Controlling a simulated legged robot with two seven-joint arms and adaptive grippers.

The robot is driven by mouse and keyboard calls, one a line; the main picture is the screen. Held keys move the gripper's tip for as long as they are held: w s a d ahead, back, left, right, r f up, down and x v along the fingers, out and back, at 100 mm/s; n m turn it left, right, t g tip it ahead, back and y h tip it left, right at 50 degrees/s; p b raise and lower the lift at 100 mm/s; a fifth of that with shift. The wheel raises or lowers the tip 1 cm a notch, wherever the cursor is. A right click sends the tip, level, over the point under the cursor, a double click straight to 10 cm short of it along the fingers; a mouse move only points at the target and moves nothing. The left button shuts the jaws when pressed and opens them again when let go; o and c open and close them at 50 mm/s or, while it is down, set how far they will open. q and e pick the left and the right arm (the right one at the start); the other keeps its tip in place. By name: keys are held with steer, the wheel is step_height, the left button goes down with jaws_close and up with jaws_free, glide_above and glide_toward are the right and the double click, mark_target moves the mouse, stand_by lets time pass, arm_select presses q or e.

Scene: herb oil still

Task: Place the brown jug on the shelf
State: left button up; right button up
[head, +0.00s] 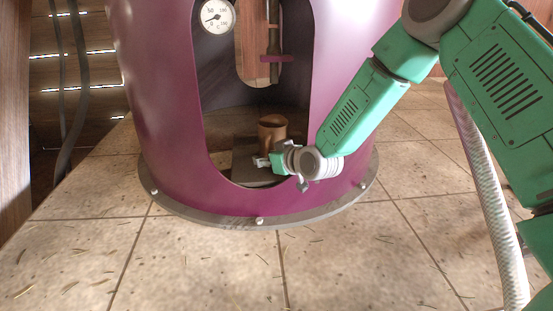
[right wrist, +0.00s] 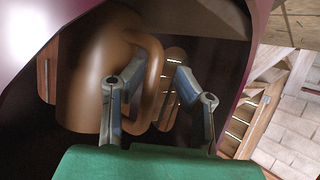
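The brown jug (head: 272,128) stands upright inside the opening of the purple still, seemingly on a flat grey slab (head: 243,160). I cannot tell whether this slab is the shelf. My right gripper (head: 262,162) reaches in from the right, low at the jug's front. In the right wrist view, the jug (right wrist: 88,75) fills the left side, and its curved handle lies between the two fingers of my right gripper (right wrist: 158,72). The fingers stand apart, with a gap visible beside the handle. My left gripper is not in view.
The purple still (head: 165,110) surrounds the opening, and its side edges are close to my right arm. A gauge (head: 216,16) and a pipe (head: 274,40) are above the jug. A pale hose (head: 485,190) hangs at right.

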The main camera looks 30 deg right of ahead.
steer(key=p+v, duration=0.2)
steer(key=v, duration=0.9)
steer(key=shift+s+d+p, duration=0.15)
steer(key=shift+s+p, duration=0.2)
steer(key=shift+d, duration=0.1)
